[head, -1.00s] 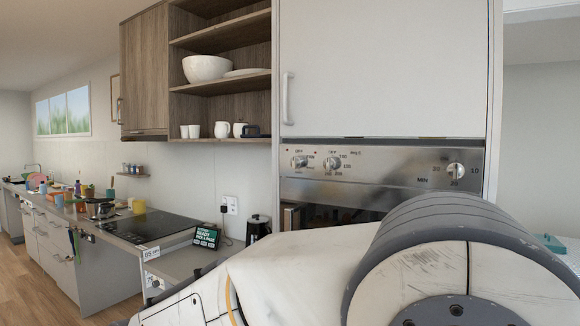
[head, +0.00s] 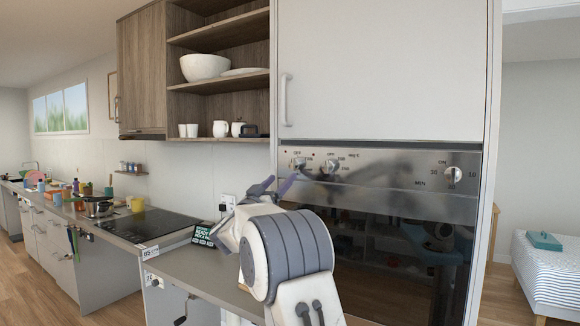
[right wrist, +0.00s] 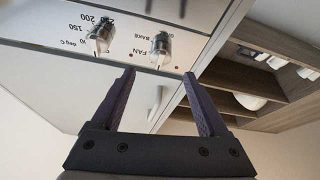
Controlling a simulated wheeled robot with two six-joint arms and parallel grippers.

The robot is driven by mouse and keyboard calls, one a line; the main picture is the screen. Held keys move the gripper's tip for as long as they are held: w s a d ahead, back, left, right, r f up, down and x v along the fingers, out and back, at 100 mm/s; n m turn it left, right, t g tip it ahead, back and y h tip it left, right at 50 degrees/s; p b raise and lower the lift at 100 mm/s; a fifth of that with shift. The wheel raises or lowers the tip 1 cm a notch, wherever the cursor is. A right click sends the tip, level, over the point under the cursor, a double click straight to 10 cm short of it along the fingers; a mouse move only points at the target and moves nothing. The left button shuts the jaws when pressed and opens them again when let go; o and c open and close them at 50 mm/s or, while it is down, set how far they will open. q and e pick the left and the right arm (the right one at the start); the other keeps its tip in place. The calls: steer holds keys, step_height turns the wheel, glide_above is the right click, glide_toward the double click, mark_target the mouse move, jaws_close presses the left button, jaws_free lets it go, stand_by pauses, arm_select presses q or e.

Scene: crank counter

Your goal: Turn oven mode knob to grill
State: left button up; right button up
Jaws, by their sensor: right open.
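The oven control panel (head: 395,168) is a steel strip with three knobs. The mode knob (head: 298,162) is the leftmost in the head view. In the right wrist view the mode knob (right wrist: 160,50) has the words BAKE and FAN beside it; its exact setting is too small to read. The temperature knob (head: 332,166) is beside it, and also shows in the right wrist view (right wrist: 100,38). My right gripper (head: 275,187) is open and empty, below and left of the mode knob in the head view. In the right wrist view the mode knob lies beyond the gap between the fingertips. My left gripper is out of view.
The timer knob (head: 453,175) is at the panel's right. The dark oven door (head: 400,250) is below, and a white cabinet door (head: 385,70) above. A counter (head: 195,266) with a black sign box (head: 203,234) stands left. Open shelves (head: 220,85) hang above it.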

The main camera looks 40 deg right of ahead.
mark_target(292, 167)
steer(key=p+x, duration=0.2)
steer(key=x, duration=0.4)
steer(key=shift+d+r, duration=0.1)
steer(key=shift+r, duration=0.1)
steer(key=shift+w+d+r+p, duration=0.15)
steer(key=shift+w+d+p, duration=0.25)
steer(key=shift+d, duration=0.15)
jaws_close()
